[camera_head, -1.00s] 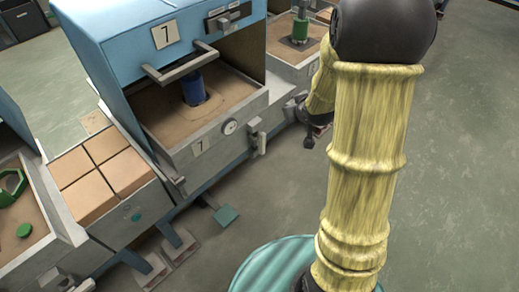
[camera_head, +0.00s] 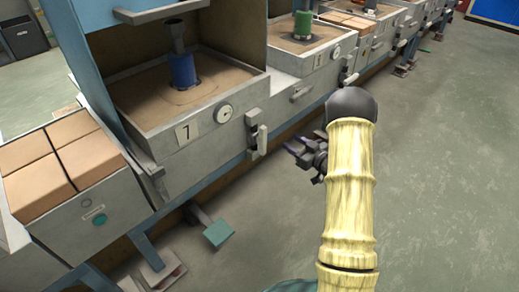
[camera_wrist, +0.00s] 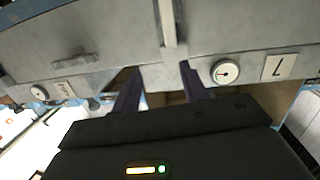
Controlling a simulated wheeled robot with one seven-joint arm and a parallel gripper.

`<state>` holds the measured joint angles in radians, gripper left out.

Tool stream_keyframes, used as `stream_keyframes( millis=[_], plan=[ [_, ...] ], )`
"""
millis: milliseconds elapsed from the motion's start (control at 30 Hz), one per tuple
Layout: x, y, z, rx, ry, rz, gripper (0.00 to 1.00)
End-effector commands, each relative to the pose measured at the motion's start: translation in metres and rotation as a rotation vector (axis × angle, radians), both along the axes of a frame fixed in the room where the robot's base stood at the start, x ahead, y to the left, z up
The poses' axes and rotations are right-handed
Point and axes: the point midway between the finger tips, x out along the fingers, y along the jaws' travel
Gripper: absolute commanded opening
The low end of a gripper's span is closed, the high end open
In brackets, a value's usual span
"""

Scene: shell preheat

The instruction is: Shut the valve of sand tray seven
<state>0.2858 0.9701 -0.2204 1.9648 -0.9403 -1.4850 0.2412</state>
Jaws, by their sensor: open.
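Sand tray seven (camera_head: 212,152) is a grey sand-filled tray in the head view, with a plate marked 7 (camera_head: 188,133) and a round gauge (camera_head: 224,113) on its front. Its valve (camera_head: 257,130), with a pale lever standing roughly upright, is at the right end of that front. My gripper (camera_head: 293,147) is right of the valve, apart from it, open and empty. In the wrist view the open fingers (camera_wrist: 160,82) point at the tray fronts, seen inverted. A pale upright bar (camera_wrist: 168,22) shows beyond the fingers; I cannot tell for sure that it is the lever.
A blue post (camera_head: 182,70) stands in tray seven. A tray with a green post (camera_head: 303,25) adjoins on the right, and a box of tan blocks (camera_head: 60,150) is at the left. A teal pedal (camera_head: 218,233) is low in front. The floor at right is clear.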

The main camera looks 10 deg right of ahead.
Motion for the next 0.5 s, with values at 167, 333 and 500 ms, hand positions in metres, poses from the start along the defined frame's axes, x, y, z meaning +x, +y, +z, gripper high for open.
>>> stream_keyframes(
  millis=[167, 333, 500],
  plan=[
    [-0.011, -0.001, -0.050, 0.072, -0.049, 0.084, 0.44],
    [-0.014, -0.001, -0.053, 0.093, -0.065, 0.107, 0.44],
    [-0.014, -0.001, -0.051, 0.092, -0.064, 0.106, 0.44]
  ],
)
